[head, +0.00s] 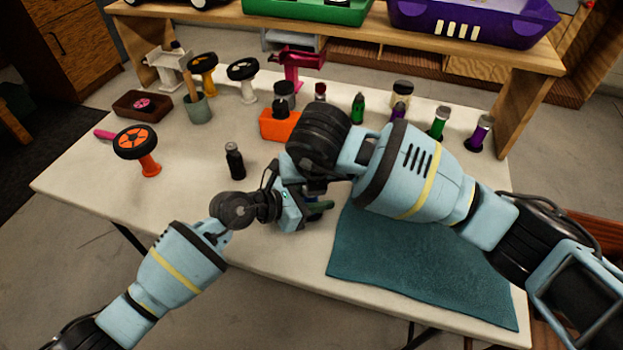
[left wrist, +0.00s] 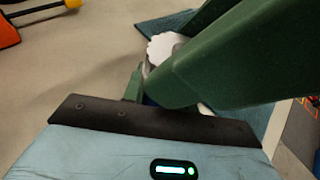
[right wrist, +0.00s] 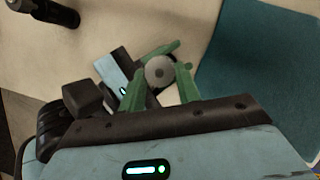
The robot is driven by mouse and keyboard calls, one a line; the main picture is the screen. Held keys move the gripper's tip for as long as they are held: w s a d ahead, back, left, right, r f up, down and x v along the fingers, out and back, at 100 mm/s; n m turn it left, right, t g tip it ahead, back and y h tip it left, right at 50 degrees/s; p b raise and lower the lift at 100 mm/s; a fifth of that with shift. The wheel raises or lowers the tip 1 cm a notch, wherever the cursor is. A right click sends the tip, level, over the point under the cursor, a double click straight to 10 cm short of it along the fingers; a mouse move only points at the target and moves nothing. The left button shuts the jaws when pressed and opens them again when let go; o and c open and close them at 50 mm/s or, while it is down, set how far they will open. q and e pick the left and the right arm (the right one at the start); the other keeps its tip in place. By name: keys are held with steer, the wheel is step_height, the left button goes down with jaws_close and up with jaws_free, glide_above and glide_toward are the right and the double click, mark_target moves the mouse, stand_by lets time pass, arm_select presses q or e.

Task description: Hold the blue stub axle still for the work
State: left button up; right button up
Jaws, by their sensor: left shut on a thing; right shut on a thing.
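My left gripper (head: 318,207) is low over the table's front middle, shut on what seems to be the blue stub axle. Only a dark blue sliver (left wrist: 150,101) of it shows beside the green fingers in the left wrist view. A white, notched round piece (left wrist: 165,46) shows just beyond. My right gripper (right wrist: 158,88) comes in close from above; in the head view its arm hides its fingers. In the right wrist view its green fingers are closed about a round grey piece (right wrist: 159,71) with a darker centre. My left gripper's body is right beside it.
A teal mat (head: 420,262) covers the table's front right. A black bottle (head: 235,161) stands left of the grippers. An orange-and-black wheel stand (head: 148,160) is farther left. Several small bottles and an orange block (head: 279,126) stand behind. The table's front left is clear.

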steer(key=o, duration=1)
steer(key=n+y, duration=0.1)
steer(key=n, duration=0.1)
steer(key=n+g, duration=0.1)
steer(key=n, duration=0.2)
steer(key=shift+d+f+y, duration=0.15)
steer(key=shift+d+y, duration=0.05)
steer(key=shift+y, duration=0.2)
steer(key=n, duration=0.2)
steer(key=n+g+y, duration=0.1)
steer(key=n, duration=0.1)
steer(key=shift+w+d, duration=0.1)
steer(key=shift+d, duration=0.1)
steer(key=n, duration=0.1)
steer(key=n+g, duration=0.1)
steer(key=n, duration=0.2)
steer(key=shift+w+n+g+y, duration=0.3)
steer(key=shift+y, duration=0.1)
steer(key=n+g, duration=0.1)
steer(key=n, duration=0.1)
steer(key=n+g, duration=0.1)
steer(key=n, duration=0.2)
steer(key=shift+w, duration=0.2)
steer(key=v, duration=1.2)
steer(key=shift+d, duration=0.1)
